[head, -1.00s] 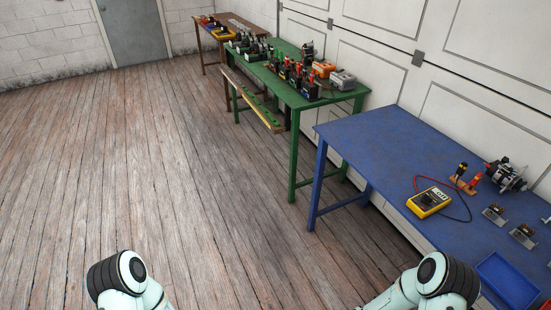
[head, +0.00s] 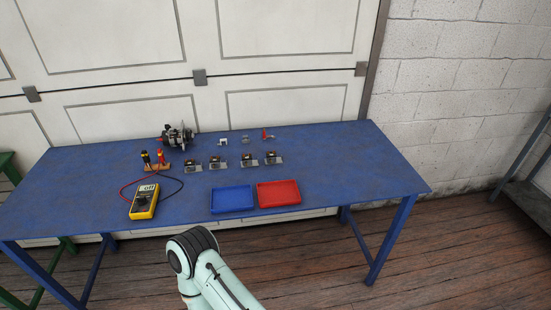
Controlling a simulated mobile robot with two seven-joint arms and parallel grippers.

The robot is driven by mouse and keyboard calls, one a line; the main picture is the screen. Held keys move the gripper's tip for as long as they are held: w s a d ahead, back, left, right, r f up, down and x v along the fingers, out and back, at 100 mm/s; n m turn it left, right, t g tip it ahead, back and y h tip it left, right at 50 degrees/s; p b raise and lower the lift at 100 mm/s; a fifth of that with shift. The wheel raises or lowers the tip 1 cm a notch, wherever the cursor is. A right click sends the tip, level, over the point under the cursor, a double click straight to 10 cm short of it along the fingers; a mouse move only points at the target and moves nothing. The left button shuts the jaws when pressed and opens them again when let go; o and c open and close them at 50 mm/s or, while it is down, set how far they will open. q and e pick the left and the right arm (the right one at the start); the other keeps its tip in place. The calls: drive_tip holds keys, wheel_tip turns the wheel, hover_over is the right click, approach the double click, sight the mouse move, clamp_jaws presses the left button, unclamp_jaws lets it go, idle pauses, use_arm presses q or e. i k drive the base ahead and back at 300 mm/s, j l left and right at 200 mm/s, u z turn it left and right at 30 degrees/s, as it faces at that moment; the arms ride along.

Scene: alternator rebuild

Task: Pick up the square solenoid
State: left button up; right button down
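I cannot make out a square solenoid for certain in the head view. Several small metal parts with dark tops stand in a row on the blue table (head: 330,160), one of them near the middle (head: 215,163). Behind them lie smaller pieces, a pale bracket (head: 223,142) and a small red-tipped piece (head: 265,135). They are too small to identify. One of my arm links shows at the bottom, in front of the table. Neither gripper is in view.
A yellow multimeter (head: 144,201) with red and black leads lies at the left. An alternator (head: 178,137) sits at the back. A blue tray (head: 232,210) and a red tray (head: 279,205) are side by side near the front edge. The table's right end is clear.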

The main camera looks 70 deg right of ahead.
sight(271, 158)
drive_tip(key=z, duration=2.4)
drive_tip(key=l+u, duration=0.15)
drive_tip(key=u, duration=0.55)
drive_tip(key=l+u, duration=0.3)
drive_tip(key=l, duration=0.2)
drive_tip(key=l+u, duration=0.3)
drive_tip(key=l, duration=0.25)
drive_tip(key=l+u, duration=0.1)
drive_tip(key=l, duration=0.45)
drive_tip(key=k+l+u, duration=0.1)
drive_tip(key=l, duration=0.4)
